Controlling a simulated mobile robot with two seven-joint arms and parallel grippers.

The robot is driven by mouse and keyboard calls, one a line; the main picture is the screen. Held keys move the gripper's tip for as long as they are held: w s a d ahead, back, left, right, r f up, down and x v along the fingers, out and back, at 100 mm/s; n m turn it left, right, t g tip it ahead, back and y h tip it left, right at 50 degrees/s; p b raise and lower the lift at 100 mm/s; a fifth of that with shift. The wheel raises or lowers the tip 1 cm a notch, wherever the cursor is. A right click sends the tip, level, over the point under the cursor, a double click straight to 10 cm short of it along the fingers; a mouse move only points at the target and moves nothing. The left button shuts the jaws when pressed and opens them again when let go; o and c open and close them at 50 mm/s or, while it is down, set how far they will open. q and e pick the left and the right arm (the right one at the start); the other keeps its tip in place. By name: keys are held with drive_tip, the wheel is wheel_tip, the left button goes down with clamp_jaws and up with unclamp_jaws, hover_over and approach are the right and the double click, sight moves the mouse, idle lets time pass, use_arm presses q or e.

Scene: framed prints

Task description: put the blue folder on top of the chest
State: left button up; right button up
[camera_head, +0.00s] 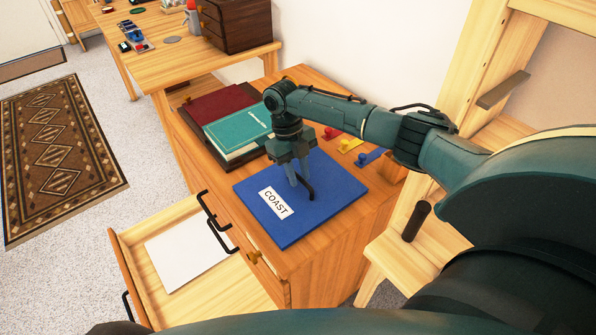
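The blue folder (325,205), with a white label reading COAST, lies flat on the top of a light wooden drawer cabinet (330,265). My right gripper (301,188) points down over the middle of the folder, its fingers at or just above a dark curved piece there. I cannot tell whether they touch or hold it. A small dark brown wooden chest (238,25) with drawers stands on the desk at the back. My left gripper is not in view.
A teal book (238,130) and a dark red folder (215,102) lie in a tray behind the blue folder. Small coloured items (350,145) sit to its right. An open drawer (150,285) juts out left. The wooden desk (160,65) holds small objects.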

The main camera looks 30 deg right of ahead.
drive_tip(key=shift+o, duration=0.6)
drive_tip(key=shift+r, duration=0.1)
drive_tip(key=v, duration=1.2)
drive_tip(key=shift+a, duration=0.1)
